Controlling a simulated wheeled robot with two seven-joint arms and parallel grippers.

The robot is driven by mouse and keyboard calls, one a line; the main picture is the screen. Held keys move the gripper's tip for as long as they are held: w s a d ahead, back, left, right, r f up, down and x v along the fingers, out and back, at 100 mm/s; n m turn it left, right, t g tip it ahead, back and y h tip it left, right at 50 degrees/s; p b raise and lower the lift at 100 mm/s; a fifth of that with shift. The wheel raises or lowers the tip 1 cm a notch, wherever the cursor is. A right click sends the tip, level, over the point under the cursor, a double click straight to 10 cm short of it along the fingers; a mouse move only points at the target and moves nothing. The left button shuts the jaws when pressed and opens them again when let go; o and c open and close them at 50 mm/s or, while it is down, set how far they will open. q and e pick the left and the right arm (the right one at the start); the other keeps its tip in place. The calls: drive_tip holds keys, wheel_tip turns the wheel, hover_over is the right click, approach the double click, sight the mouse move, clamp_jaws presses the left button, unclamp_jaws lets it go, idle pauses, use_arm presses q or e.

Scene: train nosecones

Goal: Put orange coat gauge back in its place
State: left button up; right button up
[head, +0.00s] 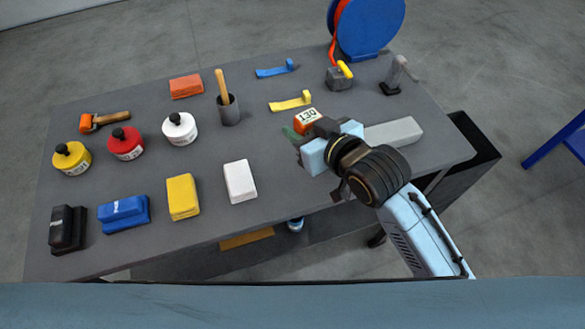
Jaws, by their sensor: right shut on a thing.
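The orange coat gauge (304,121), with a white face reading 130, shows at the right-hand part of the grey table. My right gripper (318,138) is shut on it, reaching in from the lower right. The gripper covers the gauge's near part, and I cannot tell whether the gauge touches the table. A small green piece (290,133) shows just left of the gripper, mostly hidden. My left gripper is not in view.
A light grey block (393,133) lies right of the gripper. A yellow strip tool (291,101) and a blue one (277,70) lie behind. A white block (240,181) and a dark cup (229,110) stand to the left. The table's front centre-right is clear.

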drive_tip(key=shift+n+g+y, duration=0.5)
drive_tip(key=shift+n+y, duration=0.2)
drive_tip(key=shift+y, duration=0.1)
drive_tip(key=a+f, duration=0.1)
drive_tip(key=f, duration=0.1)
drive_tip(key=a+f, duration=0.1)
drive_tip(key=f, duration=0.1)
drive_tip(key=a+f, duration=0.1)
drive_tip(key=f, duration=0.1)
drive_tip(key=shift+s+f+b, duration=0.1)
drive_tip(key=shift+s+b, duration=0.25)
drive_tip(key=shift+s, duration=0.05)
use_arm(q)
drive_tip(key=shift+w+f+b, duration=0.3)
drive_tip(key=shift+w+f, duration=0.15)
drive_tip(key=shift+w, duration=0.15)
use_arm(e)
drive_tip(key=shift+f, duration=2.05)
drive_tip(key=shift+f, duration=0.15)
drive_tip(key=o, duration=1.1)
drive_tip(key=shift+c, duration=0.2)
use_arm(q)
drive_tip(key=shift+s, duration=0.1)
